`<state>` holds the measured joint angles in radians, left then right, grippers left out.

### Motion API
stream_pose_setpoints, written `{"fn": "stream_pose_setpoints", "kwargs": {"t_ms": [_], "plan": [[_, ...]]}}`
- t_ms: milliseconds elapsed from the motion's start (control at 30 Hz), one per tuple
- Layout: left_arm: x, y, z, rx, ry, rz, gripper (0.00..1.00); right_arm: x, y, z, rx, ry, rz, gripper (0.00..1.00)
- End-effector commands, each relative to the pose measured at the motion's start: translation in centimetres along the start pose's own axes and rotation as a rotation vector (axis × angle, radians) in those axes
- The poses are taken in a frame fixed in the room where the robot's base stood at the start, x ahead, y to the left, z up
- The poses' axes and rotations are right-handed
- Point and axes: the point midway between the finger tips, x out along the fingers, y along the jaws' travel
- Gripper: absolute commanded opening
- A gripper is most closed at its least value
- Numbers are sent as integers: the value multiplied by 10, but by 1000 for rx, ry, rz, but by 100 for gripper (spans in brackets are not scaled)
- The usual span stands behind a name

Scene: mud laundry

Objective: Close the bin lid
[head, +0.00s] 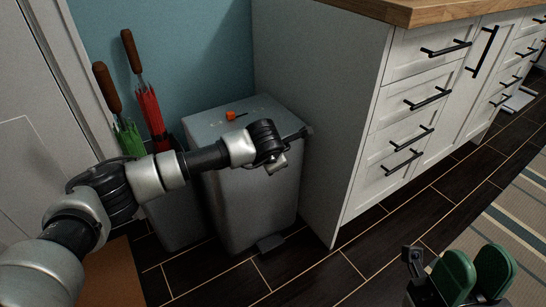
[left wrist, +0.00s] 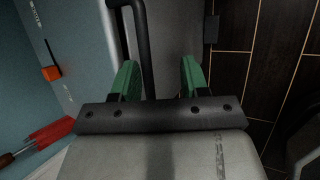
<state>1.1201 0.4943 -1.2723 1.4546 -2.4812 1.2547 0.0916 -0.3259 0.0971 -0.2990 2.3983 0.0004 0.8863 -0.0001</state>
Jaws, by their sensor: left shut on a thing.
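The grey bin (head: 255,205) stands between the wall and the white cabinet. Its lid (head: 200,125) looks level with the rim; whether a gap is left I cannot tell. An orange piece (head: 236,116) lies on the lid and also shows in the left wrist view (left wrist: 50,73). My left gripper (left wrist: 158,68) is at the lid's front right edge, with a dark bar handle (left wrist: 147,45) between its green fingers; it is shut on it. In the head view my left wrist hides its fingertips. My right gripper (head: 478,265) is open and empty at lower right.
A red umbrella (head: 150,110) and a green umbrella (head: 128,138) stand left of the bin. The white cabinet (head: 330,120) with black handles stands close on the bin's right. A dark pedal (head: 271,242) is at the bin's foot. Bare dark floor lies in front, with a striped rug at right.

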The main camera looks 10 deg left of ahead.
Motion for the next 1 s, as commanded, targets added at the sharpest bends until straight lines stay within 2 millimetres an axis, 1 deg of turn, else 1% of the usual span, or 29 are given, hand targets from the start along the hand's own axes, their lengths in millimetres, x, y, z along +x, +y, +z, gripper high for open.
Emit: {"fn": "stream_pose_setpoints", "kwargs": {"t_ms": [33,100,200,300,400,533,933,1000], "plan": [[-16,0,2,2,-1,-7,38,6,0,-3,1,-7,3,37],[-32,0,2,3,-3,-5,38,7,-1,-5,3,-17,7,37],[-51,1,2,1,-3,-2,38,15,-1,-6,2,-11,5,37],[-65,1,3,1,-4,0,38,19,-1,-7,2,-10,5,37],[-74,1,2,0,-4,1,38,21,-1,-8,3,-10,5,37],[-78,1,2,-1,-3,3,38,22,-1,-8,3,-9,5,37],[-78,2,2,-1,-5,4,38,22,-1,-8,3,-9,5,37],[-78,-3,2,-2,-7,-13,38,22,-1,-8,2,-6,5,37]]}}
